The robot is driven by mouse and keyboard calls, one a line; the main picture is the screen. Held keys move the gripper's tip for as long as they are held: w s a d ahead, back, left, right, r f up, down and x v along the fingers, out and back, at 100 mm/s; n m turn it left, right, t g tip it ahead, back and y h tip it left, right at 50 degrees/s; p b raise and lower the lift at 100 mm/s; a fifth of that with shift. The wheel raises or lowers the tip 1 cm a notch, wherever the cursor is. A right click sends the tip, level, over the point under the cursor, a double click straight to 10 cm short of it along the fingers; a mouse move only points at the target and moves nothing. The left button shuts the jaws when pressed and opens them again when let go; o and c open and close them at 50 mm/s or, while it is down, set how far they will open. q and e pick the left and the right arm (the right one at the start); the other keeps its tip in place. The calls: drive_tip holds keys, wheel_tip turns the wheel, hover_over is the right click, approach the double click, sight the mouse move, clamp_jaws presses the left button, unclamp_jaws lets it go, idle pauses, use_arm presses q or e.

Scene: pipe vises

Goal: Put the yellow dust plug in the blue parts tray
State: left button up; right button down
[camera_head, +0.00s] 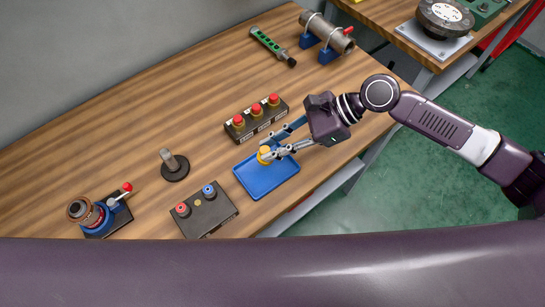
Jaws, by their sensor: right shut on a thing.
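The yellow dust plug (264,154) is between the fingertips of my right gripper (270,152), which is shut on it. The blue parts tray (263,184) lies flat on the wooden table, and the plug is over the tray's far edge area. I cannot tell whether the plug touches the tray floor or is held just above it. The right arm reaches in from the right side. My left gripper is not in view.
A black box with red buttons (257,119) stands just behind the tray. A dark box with red and blue knobs (204,211) is close at its left. A grey post on a round base (174,166) and a blue vise (99,215) stand further left. The far-left tabletop is clear.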

drive_tip(key=shift+f, duration=3.25)
drive_tip(key=c, duration=1.8)
unclamp_jaws()
drive_tip(key=b+v, duration=0.1)
drive_tip(key=v, duration=1.1)
drive_tip(key=shift+b, duration=0.35)
